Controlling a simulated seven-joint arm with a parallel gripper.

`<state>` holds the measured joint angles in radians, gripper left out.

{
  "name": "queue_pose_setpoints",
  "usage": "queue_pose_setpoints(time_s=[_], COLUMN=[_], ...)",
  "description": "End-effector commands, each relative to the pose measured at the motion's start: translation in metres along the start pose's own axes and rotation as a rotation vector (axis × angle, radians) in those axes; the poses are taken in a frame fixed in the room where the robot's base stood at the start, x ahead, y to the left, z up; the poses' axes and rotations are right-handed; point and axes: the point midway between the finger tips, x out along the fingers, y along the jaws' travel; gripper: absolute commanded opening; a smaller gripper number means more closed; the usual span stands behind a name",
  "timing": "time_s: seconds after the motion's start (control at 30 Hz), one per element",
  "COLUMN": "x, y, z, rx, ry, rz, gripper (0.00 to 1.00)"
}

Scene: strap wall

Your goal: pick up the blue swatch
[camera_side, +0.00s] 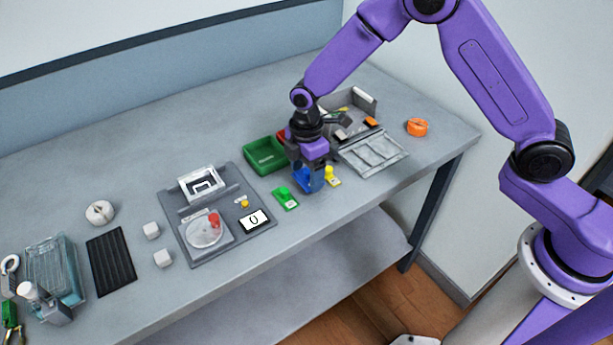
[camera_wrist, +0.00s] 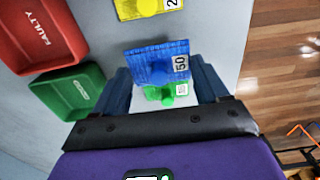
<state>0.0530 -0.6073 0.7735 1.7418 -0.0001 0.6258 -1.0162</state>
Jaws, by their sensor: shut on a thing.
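The blue swatch (camera_wrist: 150,64) is a ribbed blue piece with a round knob and a white tag reading 50. In the wrist view it spans the space between the two fingers of my gripper (camera_wrist: 163,86), which is shut on it. It overlaps the green swatch (camera_wrist: 158,91) in that view and looks larger than it, so it seems raised. In the side view my gripper (camera_side: 309,184) is over the front part of the table, with the blue swatch (camera_side: 316,183) at its fingers, partly hidden by them.
The green swatch (camera_side: 286,198) and a yellow swatch (camera_side: 331,176) lie close on either side. A green bin (camera_side: 265,155) and a red bin marked FAULTY (camera_wrist: 42,32) stand behind. A grey scale-like station (camera_side: 240,227) is to the left, a grey tray (camera_side: 373,152) to the right.

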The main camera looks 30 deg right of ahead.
Motion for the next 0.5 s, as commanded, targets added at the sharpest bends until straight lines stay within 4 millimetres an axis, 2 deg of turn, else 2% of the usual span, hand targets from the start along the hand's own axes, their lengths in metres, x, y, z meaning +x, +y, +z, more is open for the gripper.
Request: queue_pose_setpoints(time_s=[0.37, 0.5], x=[-0.061, -0.076], y=[-0.043, -0.069], z=[0.019, 0.030], rx=[0.000, -0.001], ry=[0.002, 0.001], rz=[0.003, 0.001], gripper=[0.44, 0.44])
